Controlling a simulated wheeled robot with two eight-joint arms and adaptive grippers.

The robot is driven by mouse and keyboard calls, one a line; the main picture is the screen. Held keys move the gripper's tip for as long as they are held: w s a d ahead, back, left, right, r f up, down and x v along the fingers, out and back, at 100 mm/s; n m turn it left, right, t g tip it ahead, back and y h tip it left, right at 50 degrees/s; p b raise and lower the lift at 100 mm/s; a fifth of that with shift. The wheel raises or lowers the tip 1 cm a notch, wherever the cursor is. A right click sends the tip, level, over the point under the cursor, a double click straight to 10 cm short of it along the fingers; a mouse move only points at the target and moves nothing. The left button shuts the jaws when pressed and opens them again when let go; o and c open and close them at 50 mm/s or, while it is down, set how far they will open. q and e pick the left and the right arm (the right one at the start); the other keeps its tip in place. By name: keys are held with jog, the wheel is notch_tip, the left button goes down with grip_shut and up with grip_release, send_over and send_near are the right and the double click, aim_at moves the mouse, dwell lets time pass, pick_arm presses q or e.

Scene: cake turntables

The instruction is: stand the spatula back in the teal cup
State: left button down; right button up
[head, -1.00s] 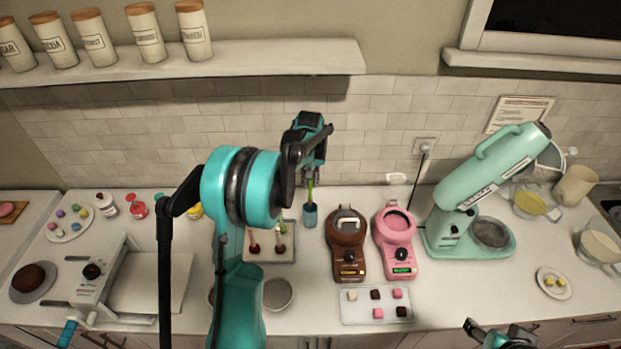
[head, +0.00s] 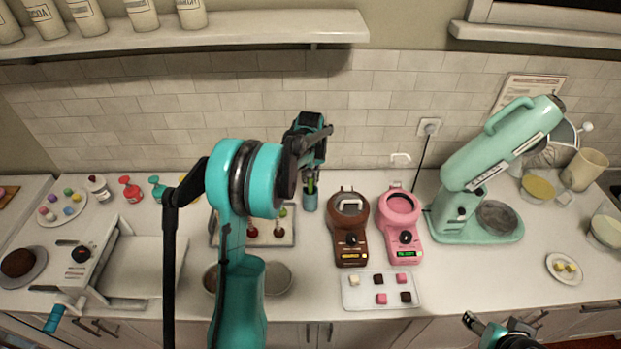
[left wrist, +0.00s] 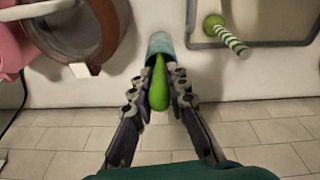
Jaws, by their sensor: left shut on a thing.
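The teal cup (head: 310,203) stands on the counter near the back wall, left of the brown machine. My left gripper (head: 312,168) is above it, shut on the green handle of the spatula (head: 310,185). In the left wrist view the green handle (left wrist: 159,88) lies between the two fingers (left wrist: 159,95), and its far end meets the mouth of the cup (left wrist: 159,43). The spatula's lower part is hidden, so how deep it sits cannot be told. My right gripper (head: 500,335) shows partly at the bottom edge, away from the cup; its jaws are unclear.
The brown machine (head: 348,225) and pink machine (head: 400,225) stand close to the cup's right. A tray with cake pops (head: 285,240) lies in front-left of it. The tiled wall is close behind. A mint mixer (head: 480,215) stands farther right.

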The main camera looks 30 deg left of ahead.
pick_arm(q)
jog(key=shift+f, duration=0.15)
jog(key=c, duration=1.4)
grip_release()
jog(key=r, duration=0.4)
jog(key=s+r, duration=0.1)
jog(key=r, duration=0.7)
jog(key=shift+s+d, duration=0.3)
jog(key=shift+d, duration=0.1)
jog(key=s+d+f+m+t+b, duration=0.2)
jog(key=s+d+f+m+b, duration=0.1)
jog(key=s+d+b, duration=0.65)
jog(key=s+d+f+m+t+b, duration=0.1)
jog(key=s+d+f+b, duration=0.1)
jog(key=s+d+f, duration=0.1)
jog(key=s+d+f+m+t+b, duration=0.1)
jog(key=s+d+f+m+b, duration=0.1)
jog(key=s+f, duration=0.3)
jog(key=s+d+f+m+t+b, duration=0.1)
jog(key=s+d+f+m+b, duration=0.1)
jog(key=s+d+f, duration=0.3)
jog(key=shift+s+t+h, duration=0.4)
jog(key=shift+s, duration=0.75)
